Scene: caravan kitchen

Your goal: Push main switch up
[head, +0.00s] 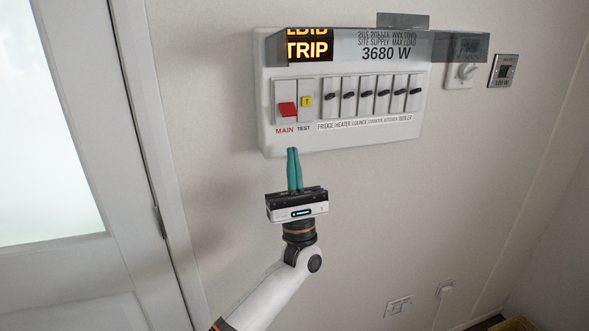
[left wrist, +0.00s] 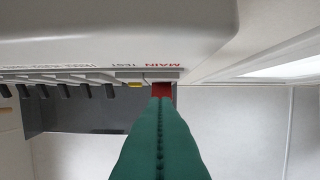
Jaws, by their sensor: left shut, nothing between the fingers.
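The main switch (head: 288,109) is a red lever at the left end of the white breaker panel (head: 340,138), above the label MAIN. Its lever sits at the lower part of its slot. My right gripper is not in view.
A yellow test button (head: 306,101) sits right of the main switch, then a row of black breakers (head: 365,95). A lit display (head: 307,49) reads TRIP. A clear raised cover (head: 460,47) juts out above.

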